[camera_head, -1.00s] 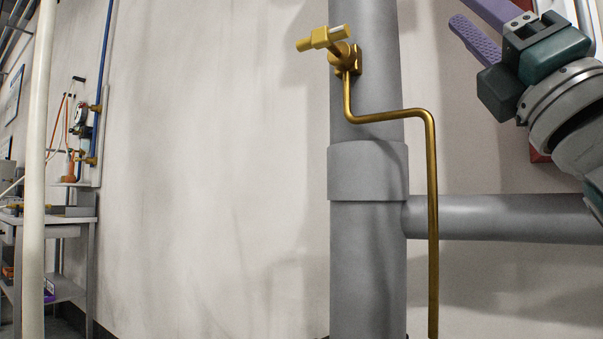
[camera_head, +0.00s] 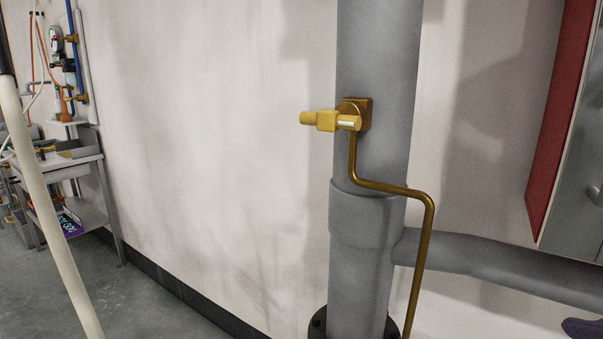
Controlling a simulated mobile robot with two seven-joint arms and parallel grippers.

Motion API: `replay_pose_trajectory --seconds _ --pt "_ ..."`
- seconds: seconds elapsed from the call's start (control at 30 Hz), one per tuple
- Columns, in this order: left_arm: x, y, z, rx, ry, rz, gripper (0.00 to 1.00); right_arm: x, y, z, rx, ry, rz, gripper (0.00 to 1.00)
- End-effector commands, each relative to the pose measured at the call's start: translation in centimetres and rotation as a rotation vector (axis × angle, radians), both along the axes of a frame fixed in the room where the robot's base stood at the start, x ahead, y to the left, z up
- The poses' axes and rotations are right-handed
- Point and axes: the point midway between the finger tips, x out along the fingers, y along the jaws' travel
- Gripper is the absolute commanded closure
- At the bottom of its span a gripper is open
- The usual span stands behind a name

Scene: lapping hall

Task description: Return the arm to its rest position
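A purple fingertip of my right gripper (camera_head: 585,328) shows at the bottom right corner. The rest of that gripper and its arm are outside the picture, so its opening is hidden. The fingertip is well apart from the brass valve (camera_head: 335,120) on the thick grey vertical pipe (camera_head: 375,60). My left gripper is not in view.
A thin brass tube (camera_head: 425,240) runs down from the valve. A grey side pipe (camera_head: 480,262) leads right. A red-sided cabinet (camera_head: 560,120) stands at right. A white pole (camera_head: 45,200) and a cluttered bench (camera_head: 75,165) are at left. Some floor (camera_head: 150,300) is clear.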

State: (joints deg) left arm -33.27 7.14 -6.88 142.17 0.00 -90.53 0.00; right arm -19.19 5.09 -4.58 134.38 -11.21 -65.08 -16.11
Motion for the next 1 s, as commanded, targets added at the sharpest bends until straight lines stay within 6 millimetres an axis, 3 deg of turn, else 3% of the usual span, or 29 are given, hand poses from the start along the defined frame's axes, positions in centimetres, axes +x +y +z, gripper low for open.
replay_pose_trajectory --seconds 0.03,0.13,0.23,0.3,0.47,0.8,1.0 --pt "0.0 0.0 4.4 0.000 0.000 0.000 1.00 -2.9 0.7 2.2 0.073 0.115 -0.027 0.47" --pt "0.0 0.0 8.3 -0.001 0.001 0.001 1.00 -9.2 2.3 2.7 0.210 0.353 -0.097 0.47" --pt "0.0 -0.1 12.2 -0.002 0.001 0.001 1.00 -15.9 3.9 4.7 0.310 0.592 -0.174 0.47" --pt "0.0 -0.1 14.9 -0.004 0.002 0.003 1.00 -15.0 3.8 7.6 0.307 0.567 -0.172 0.47" --pt "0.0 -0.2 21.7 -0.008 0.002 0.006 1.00 -14.9 3.7 14.4 0.305 0.565 -0.172 0.47" --pt "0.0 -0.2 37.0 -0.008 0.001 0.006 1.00 -14.9 3.7 29.7 0.303 0.562 -0.171 0.47" --pt "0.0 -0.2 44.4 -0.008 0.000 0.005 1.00 -14.8 3.7 37.0 0.302 0.562 -0.171 0.47"
